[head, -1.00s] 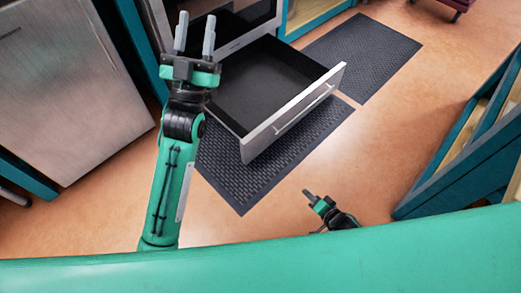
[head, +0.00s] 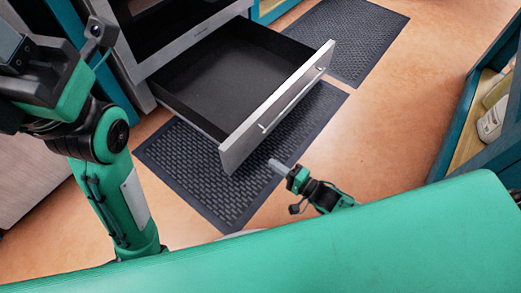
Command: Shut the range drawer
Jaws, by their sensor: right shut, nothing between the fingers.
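The range drawer (head: 225,75) is pulled well out below the oven. Its dark inside looks empty, and its pale front panel (head: 240,145) with a long bar handle (head: 295,100) faces lower right. My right gripper (head: 274,164) is shut and empty, just outside the front panel near its lower left end, pointing up and left. A small gap shows between its fingertips and the panel in the picture. My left gripper (head: 60,45) is raised at the upper left, left of the drawer, partly cut off by the frame; its finger opening is unclear.
The range (head: 180,50) stands behind the drawer. Dark textured mats (head: 215,185) lie on the floor under and beyond it. Orange floor (head: 390,120) between is clear.

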